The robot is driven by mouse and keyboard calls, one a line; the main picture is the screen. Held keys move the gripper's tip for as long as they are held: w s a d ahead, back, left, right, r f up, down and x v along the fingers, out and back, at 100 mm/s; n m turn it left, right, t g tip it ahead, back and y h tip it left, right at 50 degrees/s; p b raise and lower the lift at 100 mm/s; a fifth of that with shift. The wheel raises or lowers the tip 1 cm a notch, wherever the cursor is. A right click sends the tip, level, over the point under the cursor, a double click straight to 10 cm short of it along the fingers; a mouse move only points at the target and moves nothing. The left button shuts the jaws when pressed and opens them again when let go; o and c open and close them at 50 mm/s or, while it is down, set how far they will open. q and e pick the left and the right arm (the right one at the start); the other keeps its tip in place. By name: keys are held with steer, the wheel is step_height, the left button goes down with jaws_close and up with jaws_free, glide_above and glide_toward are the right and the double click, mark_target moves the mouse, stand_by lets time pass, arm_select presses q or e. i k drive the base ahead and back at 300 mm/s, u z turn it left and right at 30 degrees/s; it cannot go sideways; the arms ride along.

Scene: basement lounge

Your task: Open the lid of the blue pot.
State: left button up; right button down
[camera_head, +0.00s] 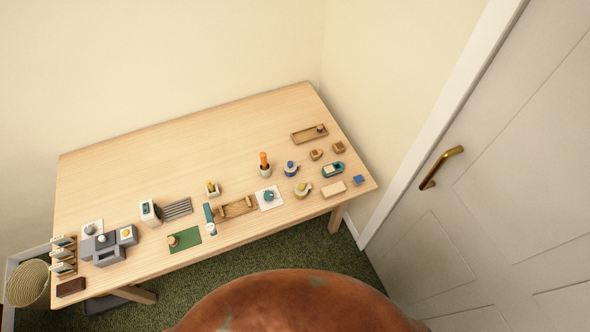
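A small dark blue pot (291,168) stands on the right part of the wooden table, in the head view. It has a pale part at its side and looks closed on top, but it is too small to make out the lid clearly. A teal pot-like item (268,196) stands on a white square mat to its lower left. A yellowish one (302,190) stands just below it. Neither of my grippers is in view.
The wooden table (180,155) is bare along its back. A holder with an orange item (264,165) stands left of the blue pot; a wooden tray (304,137) lies behind. Grey boxes (108,251) crowd the left end. A door (510,190) is at right.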

mark_target(290, 167)
steer(key=u, duration=0.4)
steer(key=k, duration=0.5)
steer(key=u, duration=0.9)
steer(key=i, duration=1)
steer(key=z, duration=0.75)
